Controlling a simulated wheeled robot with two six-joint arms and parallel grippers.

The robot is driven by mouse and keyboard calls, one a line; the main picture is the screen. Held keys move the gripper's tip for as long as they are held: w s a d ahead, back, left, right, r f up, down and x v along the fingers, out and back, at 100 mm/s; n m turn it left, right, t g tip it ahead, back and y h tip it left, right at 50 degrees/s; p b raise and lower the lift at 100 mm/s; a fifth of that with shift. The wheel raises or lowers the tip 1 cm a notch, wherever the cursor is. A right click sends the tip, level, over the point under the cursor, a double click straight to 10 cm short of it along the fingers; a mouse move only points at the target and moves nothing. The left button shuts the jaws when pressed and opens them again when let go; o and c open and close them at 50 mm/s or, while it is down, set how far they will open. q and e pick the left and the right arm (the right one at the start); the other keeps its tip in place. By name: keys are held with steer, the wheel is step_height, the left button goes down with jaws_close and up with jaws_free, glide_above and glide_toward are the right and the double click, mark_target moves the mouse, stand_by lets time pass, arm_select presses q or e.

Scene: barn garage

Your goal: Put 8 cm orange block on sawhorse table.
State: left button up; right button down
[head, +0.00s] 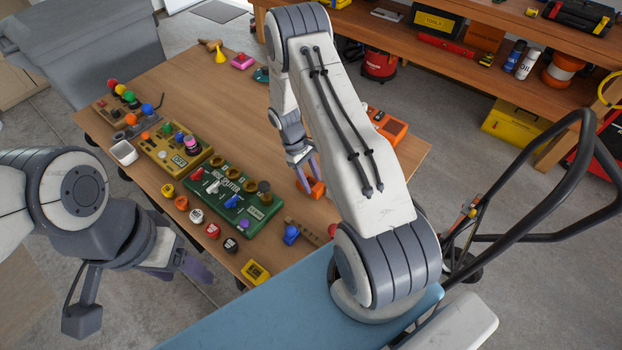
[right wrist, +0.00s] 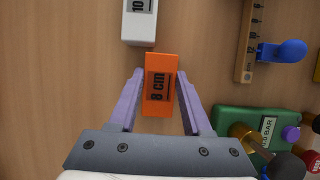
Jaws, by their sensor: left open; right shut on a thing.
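The orange block (right wrist: 159,85), marked "8 cm", sits between the purple fingers of my right gripper (right wrist: 157,105), which is shut on it. In the head view the block (head: 312,189) shows at the tips of my right gripper (head: 304,176), over the wooden table (head: 235,85); its height above the top is unclear. The table's supports are mostly hidden, so I cannot confirm sawhorses. My left gripper (head: 181,266) is open and empty, low at the table's near left edge.
A white block (right wrist: 139,22) marked "10" lies just beyond the orange one. A green board (head: 233,200), a yellow puzzle box (head: 172,150) and several coloured pieces crowd the table's left and near side. An orange device (head: 389,127) lies right; the far middle is bare.

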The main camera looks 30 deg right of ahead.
steer(key=shift+f, duration=0.15)
steer(key=shift+c, duration=1.7)
jaws_free()
